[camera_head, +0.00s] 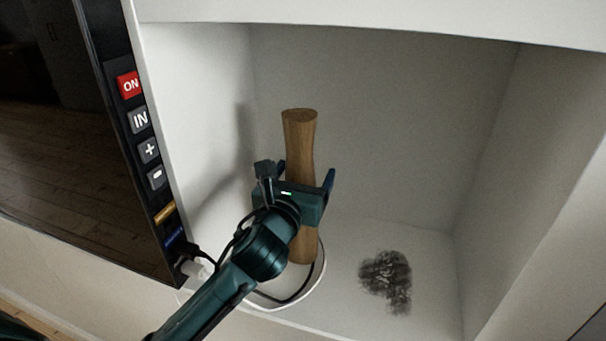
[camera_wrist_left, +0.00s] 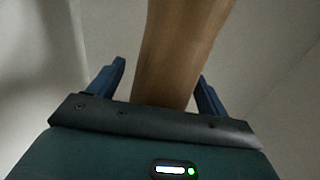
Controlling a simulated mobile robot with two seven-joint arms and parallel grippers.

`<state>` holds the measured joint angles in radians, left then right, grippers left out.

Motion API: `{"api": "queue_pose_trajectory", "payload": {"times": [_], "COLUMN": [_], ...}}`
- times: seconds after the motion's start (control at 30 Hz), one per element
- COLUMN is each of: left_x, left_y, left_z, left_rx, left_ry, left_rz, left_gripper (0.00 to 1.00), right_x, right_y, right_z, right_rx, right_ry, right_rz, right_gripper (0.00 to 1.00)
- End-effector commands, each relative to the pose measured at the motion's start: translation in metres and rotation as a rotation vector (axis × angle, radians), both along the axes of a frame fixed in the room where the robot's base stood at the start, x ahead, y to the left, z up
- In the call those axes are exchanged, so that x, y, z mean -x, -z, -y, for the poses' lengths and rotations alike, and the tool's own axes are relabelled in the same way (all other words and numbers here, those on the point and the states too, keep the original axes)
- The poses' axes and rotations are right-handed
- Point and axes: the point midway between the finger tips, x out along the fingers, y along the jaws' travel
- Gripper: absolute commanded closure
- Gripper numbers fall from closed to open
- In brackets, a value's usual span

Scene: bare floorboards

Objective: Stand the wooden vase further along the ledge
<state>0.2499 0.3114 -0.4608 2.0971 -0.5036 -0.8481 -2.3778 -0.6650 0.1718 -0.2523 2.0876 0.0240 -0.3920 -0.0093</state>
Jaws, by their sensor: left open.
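The wooden vase (camera_head: 300,135) is a tall, slim brown piece standing upright on the white ledge (camera_head: 335,290) inside a recess, towards its left side. My left gripper (camera_head: 306,174) is at the vase's middle, with one finger on each side of it. In the left wrist view the vase (camera_wrist_left: 180,50) rises between the two blue fingers of the left gripper (camera_wrist_left: 160,85). The jaws are open, with a gap showing beside the left finger; the right finger looks close to the wood. My gripper and arm hide part of the vase's lower half. My right gripper is not in view.
A dark smudged patch (camera_head: 387,281) lies on the ledge right of the vase. A cable (camera_head: 312,280) loops around the vase's foot. A black screen with buttons (camera_head: 129,85) stands at the left. Recess walls close the back and right; the ledge's right part is otherwise clear.

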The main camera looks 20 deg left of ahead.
Motion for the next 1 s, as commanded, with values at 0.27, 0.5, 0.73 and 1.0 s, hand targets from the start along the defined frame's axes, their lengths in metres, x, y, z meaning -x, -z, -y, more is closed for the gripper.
{"api": "queue_pose_trajectory", "payload": {"times": [0.27,0.5,0.73,1.0], "left_x": [0.0,0.04,0.089,0.118], "left_y": [-0.005,-0.002,-0.002,-0.003], "left_z": [0.0,0.0,0.0,0.0], "left_rx": [0.001,-0.002,0.0,0.001], "left_ry": [0.0,0.002,0.002,0.001], "left_rz": [0.002,-0.001,-0.001,0.0], "left_gripper": [0.22,0.22,0.22,0.22], "right_x": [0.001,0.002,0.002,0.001], "right_y": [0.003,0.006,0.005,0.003], "right_z": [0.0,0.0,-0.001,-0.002], "right_rx": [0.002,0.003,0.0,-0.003], "right_ry": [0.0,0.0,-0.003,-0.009], "right_rz": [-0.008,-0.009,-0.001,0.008], "right_gripper": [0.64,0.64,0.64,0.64]}}
